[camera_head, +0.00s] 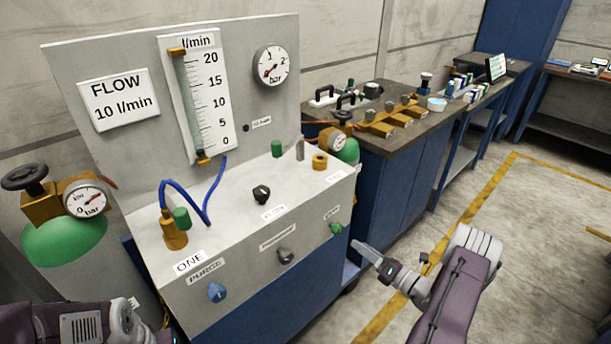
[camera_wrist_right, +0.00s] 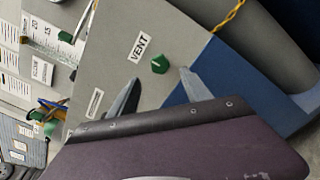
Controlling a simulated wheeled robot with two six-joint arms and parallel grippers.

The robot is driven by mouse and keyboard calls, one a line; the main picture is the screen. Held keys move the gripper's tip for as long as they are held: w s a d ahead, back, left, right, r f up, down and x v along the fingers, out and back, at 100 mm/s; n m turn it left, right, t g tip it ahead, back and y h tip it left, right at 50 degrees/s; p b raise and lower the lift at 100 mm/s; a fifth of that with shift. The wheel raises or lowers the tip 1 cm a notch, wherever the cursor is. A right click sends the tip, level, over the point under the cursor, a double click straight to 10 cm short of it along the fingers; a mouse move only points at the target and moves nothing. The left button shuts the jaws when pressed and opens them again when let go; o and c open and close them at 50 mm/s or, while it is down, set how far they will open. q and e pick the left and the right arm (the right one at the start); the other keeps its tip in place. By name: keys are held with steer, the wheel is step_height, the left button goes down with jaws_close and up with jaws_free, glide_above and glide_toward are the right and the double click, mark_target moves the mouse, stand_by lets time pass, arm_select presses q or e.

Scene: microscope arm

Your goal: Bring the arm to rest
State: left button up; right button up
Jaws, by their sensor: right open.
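My right arm (camera_head: 458,285) reaches in from the lower right in the head view. Its right gripper (camera_head: 362,250) points left, close to the front right edge of the grey panel bench (camera_head: 250,225). In the right wrist view my open right gripper (camera_wrist_right: 160,76) has its fingers spread, with nothing seen between them. The green VENT knob (camera_wrist_right: 160,64) lies just beyond the fingertips; I cannot tell whether they touch it. The knob also shows in the head view (camera_head: 336,228), left of the gripper. Part of my left arm (camera_head: 75,325) shows at the lower left; its gripper is out of view.
The bench bears a blue PURGE knob (camera_head: 217,292), a dark knob (camera_head: 285,256), a black top knob (camera_head: 261,194) and a blue hose (camera_head: 207,200). A green cylinder (camera_head: 65,240) stands left. A workbench (camera_head: 390,135) is behind. Floor (camera_head: 530,240) at right is clear.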

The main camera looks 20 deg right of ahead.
steer(key=s+a+r+n+g+y, duration=0.1)
steer(key=s+a+n+g+y, duration=0.15)
steer(key=a+n+g, duration=0.45)
steer(key=s+a+r+n+g+y, duration=0.1)
steer(key=s+a+n+g+y, duration=0.3)
steer(key=a, duration=0.6)
steer(key=s+a+n+g+h, duration=0.55)
steer(key=s+n+g, duration=0.2)
steer(key=n, duration=0.55)
steer(key=s+d+n+h, duration=0.2)
steer(key=s+n+h, duration=0.2)
steer(key=n, duration=0.4)
step_height(320, 180, up, 20)
steer(key=w+d+n+t+h+p, duration=0.1)
steer(key=n+t+h+p, duration=0.2)
steer(key=n+p, duration=0.5)
steer(key=p, duration=0.9)
steer(key=shift+d+h, duration=0.15)
steer(key=shift+h, duration=0.25)
